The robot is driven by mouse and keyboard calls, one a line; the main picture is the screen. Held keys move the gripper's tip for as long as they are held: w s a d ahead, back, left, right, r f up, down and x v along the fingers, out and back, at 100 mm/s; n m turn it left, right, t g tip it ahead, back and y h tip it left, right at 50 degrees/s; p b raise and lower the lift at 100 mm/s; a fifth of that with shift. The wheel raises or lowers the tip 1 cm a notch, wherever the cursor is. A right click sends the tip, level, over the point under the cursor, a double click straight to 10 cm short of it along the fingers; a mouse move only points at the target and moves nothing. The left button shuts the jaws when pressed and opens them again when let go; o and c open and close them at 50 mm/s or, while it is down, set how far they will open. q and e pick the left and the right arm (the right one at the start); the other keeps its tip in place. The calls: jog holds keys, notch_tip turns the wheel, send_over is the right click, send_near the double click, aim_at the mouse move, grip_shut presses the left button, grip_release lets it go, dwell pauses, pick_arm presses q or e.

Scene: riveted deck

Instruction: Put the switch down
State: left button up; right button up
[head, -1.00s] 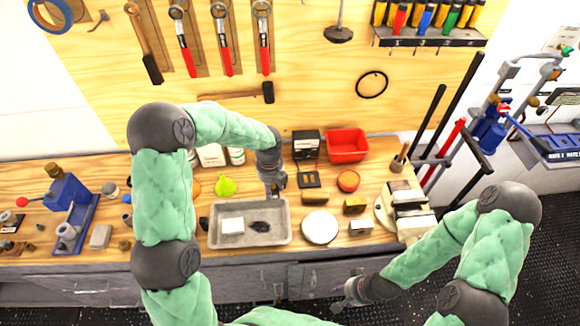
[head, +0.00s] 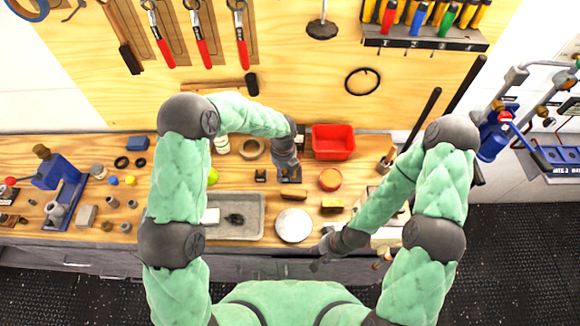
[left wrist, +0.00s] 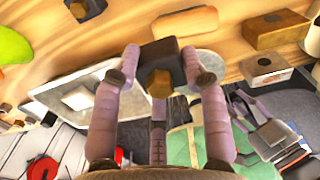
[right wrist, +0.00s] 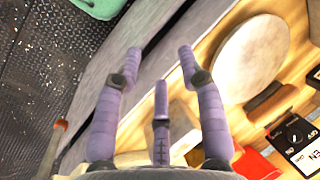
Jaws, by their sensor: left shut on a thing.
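The switch (left wrist: 162,66), a small dark block with a brass hexagonal knob, is held between the fingertips of my left gripper (left wrist: 155,66) in the left wrist view. In the head view my left gripper (head: 288,176) is over the workbench, behind the grey tray and in front of the red bin. The switch is hard to make out there. My right gripper (head: 318,260) is low at the bench's front edge. In the right wrist view its fingers (right wrist: 160,62) are spread, with nothing between them.
The grey tray (head: 255,228) holds a white block and a dark item. A white round plate (head: 294,225), wooden blocks (head: 332,205), an orange round bowl (head: 330,179) and a red bin (head: 333,138) crowd the bench right of it. Bare wood shows in small gaps between them.

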pick_arm(q)
jog(key=w+f, duration=0.2)
jog(key=w+d+f, duration=0.1)
jog(key=w+f, duration=0.2)
jog(key=w+d+f, duration=0.1)
jog(key=w+f, duration=0.1)
jog(key=w, duration=0.1)
jog(key=shift+d+f+p, duration=0.15)
jog(key=shift+p, duration=0.15)
jog(key=f, duration=0.3)
jog(key=shift+w+f, duration=0.15)
jog(key=shift+w, duration=0.05)
jog(key=shift+f, duration=0.2)
jog(key=o, duration=1.2)
jog(key=shift+s, duration=0.1)
jog(key=shift+r, duration=0.1)
